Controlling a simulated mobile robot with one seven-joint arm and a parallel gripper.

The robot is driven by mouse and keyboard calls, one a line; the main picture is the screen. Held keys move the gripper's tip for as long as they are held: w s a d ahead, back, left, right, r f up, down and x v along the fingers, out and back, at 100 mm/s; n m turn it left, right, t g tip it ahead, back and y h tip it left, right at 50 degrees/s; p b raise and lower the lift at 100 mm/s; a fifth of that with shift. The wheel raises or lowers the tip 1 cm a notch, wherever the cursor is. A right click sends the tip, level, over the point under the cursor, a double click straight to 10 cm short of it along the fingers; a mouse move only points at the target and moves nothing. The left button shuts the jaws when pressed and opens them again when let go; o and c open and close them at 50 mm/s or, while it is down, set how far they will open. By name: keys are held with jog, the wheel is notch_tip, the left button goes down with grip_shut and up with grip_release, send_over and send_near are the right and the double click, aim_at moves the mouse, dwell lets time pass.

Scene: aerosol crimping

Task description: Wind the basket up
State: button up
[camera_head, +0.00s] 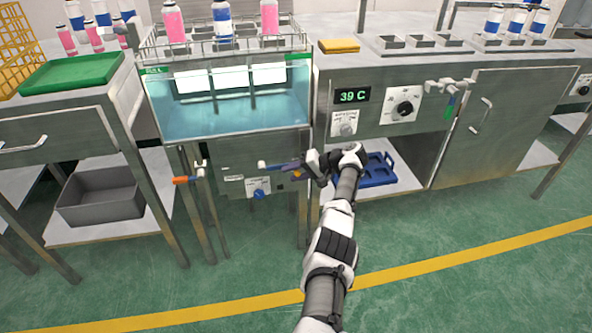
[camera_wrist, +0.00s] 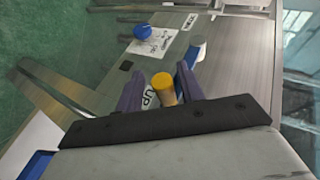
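The wire basket (camera_head: 290,42) sits at the top of the glass-fronted water tank (camera_head: 225,112) in the head view, with pink and blue-white bottles standing in it. My gripper (camera_head: 288,168) is at the tank's lower front panel, right of a blue knob (camera_head: 258,193). In the wrist view, its purple fingers (camera_wrist: 160,90) are apart, one on each side of a yellow-orange knob (camera_wrist: 163,86). A gap shows left of this knob; contact on the right cannot be told. An "UP" label (camera_wrist: 150,98) is beside it. The blue knob also shows in the wrist view (camera_wrist: 143,31).
An orange-handled valve (camera_head: 184,180) juts out left of the panel. A cabinet with a 39 C display (camera_head: 352,96) stands right. The green floor in front is clear.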

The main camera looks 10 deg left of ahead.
jog(key=shift+w+d+r, duration=0.15)
jog(key=shift+d+r, duration=0.25)
jog(key=shift+r, duration=0.05)
jog(key=v, duration=1.3)
jog(key=shift+s, duration=0.25)
